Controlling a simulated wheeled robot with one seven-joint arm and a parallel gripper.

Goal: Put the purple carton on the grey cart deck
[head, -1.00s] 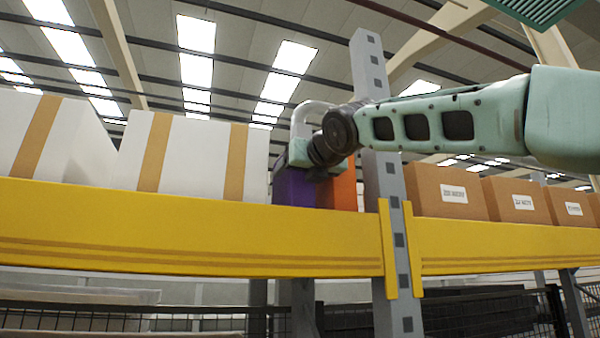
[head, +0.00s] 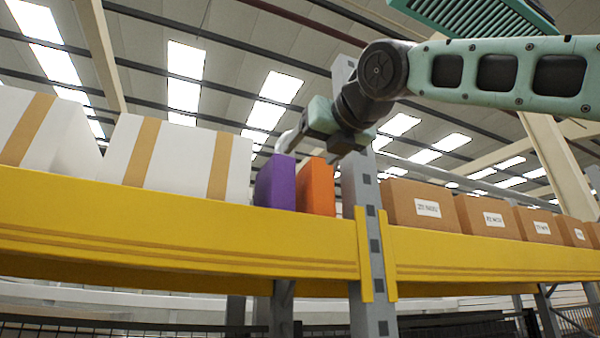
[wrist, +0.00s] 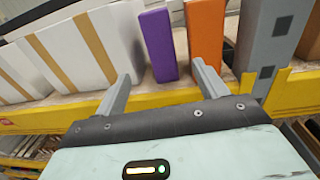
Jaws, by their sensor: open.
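The purple carton (head: 275,183) stands upright on the shelf behind the yellow beam, between a white box and an orange carton. In the wrist view the purple carton (wrist: 158,45) stands ahead of my open gripper (wrist: 164,82), roughly between the lines of its two fingers. The fingers are apart and empty. In the head view my gripper (head: 290,138) is above and in front of the purple carton, partly hidden by my own wrist. The grey cart deck does not show in any view.
The orange carton (head: 316,187) stands just right of the purple one, with a narrow gap. White boxes with tan bands (head: 180,158) fill the left. A grey upright (head: 362,190) and brown boxes (head: 425,205) are to the right. The yellow beam (head: 150,223) runs along the front.

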